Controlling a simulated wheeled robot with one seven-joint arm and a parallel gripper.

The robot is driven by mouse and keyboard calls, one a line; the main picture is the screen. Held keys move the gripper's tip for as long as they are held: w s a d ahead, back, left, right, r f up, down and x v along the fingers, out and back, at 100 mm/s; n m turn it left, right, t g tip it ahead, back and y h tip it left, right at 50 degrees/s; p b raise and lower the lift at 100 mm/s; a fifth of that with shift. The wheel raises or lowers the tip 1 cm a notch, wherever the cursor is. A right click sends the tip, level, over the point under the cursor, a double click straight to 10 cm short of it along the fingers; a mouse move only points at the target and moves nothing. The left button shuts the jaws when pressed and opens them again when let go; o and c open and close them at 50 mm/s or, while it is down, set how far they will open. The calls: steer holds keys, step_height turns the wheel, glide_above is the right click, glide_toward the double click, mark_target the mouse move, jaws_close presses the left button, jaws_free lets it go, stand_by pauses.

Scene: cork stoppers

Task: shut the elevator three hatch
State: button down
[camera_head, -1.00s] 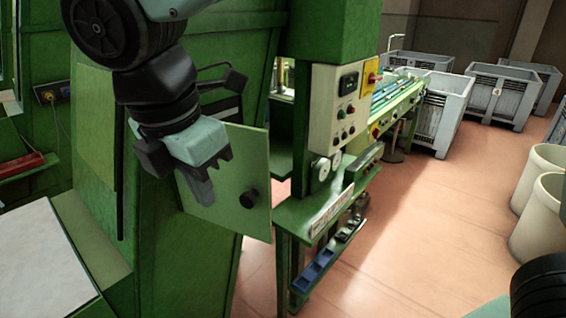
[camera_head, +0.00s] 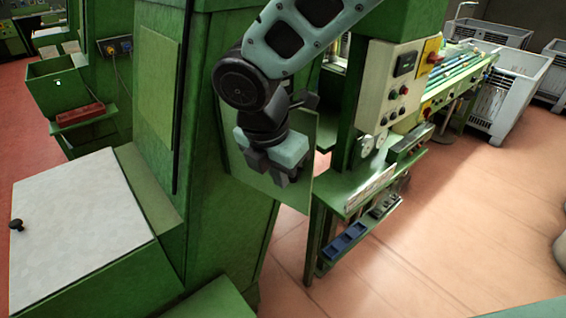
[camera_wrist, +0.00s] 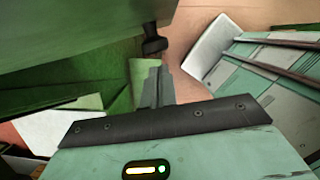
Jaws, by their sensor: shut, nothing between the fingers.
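The hatch is a flat green square panel (camera_head: 303,140), standing open from the side of the tall green elevator housing (camera_head: 218,190). In the wrist view the panel (camera_wrist: 70,35) fills the upper left, with its black knob (camera_wrist: 153,43) at its edge. The knob is not visible in the head view, where my arm covers part of the panel. My gripper (camera_head: 284,179) points down in front of the hatch face, shut and empty. Its fingers (camera_wrist: 157,87) show below the knob in the wrist view. I cannot tell whether they touch the panel.
A control box (camera_head: 390,85) and a green bench (camera_head: 355,190) stand right of the hatch. A pale top with a black knob (camera_head: 16,225) covers a green box at left. Grey crates (camera_head: 510,95) stand at the back right. Reddish floor (camera_head: 440,240) is clear at right.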

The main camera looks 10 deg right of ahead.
steer(key=shift+w+d, duration=0.35)
